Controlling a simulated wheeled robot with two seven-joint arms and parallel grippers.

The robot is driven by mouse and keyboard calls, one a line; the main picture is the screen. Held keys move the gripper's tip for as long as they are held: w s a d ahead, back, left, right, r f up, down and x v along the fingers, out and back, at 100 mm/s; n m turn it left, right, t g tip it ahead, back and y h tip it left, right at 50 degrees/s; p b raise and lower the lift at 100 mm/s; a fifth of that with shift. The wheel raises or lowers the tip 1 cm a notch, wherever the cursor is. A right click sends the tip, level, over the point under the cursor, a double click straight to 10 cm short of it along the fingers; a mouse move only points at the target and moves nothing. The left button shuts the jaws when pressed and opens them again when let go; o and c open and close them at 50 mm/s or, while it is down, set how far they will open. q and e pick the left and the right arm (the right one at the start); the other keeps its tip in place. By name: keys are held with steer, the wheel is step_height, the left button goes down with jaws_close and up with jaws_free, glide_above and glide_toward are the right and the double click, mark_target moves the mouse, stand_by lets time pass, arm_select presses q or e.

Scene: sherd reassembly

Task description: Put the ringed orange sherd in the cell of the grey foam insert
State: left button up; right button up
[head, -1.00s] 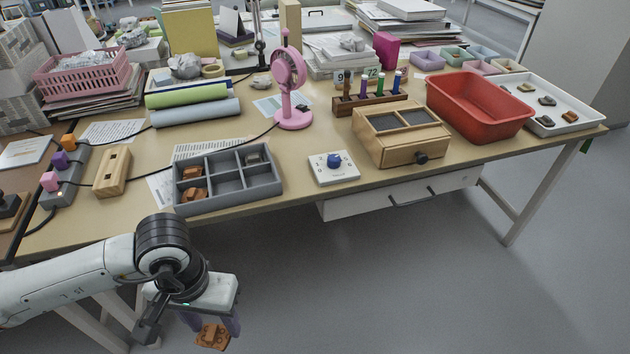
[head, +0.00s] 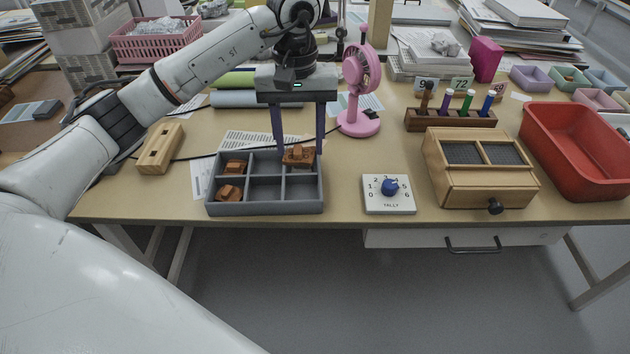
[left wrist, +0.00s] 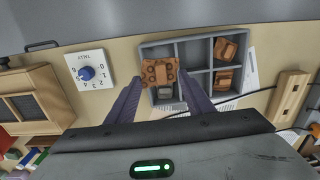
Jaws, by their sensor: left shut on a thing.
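The ringed orange sherd (head: 299,157) is between the fingers of my left gripper (head: 299,150), which is shut on it. Ring marks show on the sherd in the left wrist view (left wrist: 158,73). It is over the far right cell of the grey foam insert (head: 265,209); I cannot tell whether it touches the insert. A small grey piece (left wrist: 164,92) shows beside the held sherd in the left wrist view, in that far right cell. Two other orange sherds lie in the left column, one in the far cell (head: 235,167), one in the near cell (head: 229,193). My right gripper is not in view.
A tally dial (head: 389,194) and a wooden box (head: 480,180) stand right of the insert. A pink fan (head: 360,85) stands behind it to the right. A wooden block (head: 160,148) lies to the left. The middle and near right cells are empty.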

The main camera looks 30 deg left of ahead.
arm_select(q)
steer(key=shift+w+a+f, duration=0.1)
steer(key=shift+w+f, duration=0.05)
steer(key=shift+f, duration=1.3)
steer(key=shift+w+f, duration=0.2)
steer(key=shift+f, duration=1.3)
steer(key=shift+w+a+f, duration=0.1)
steer(key=shift+w+f, duration=0.05)
steer(key=shift+f, duration=1.3)
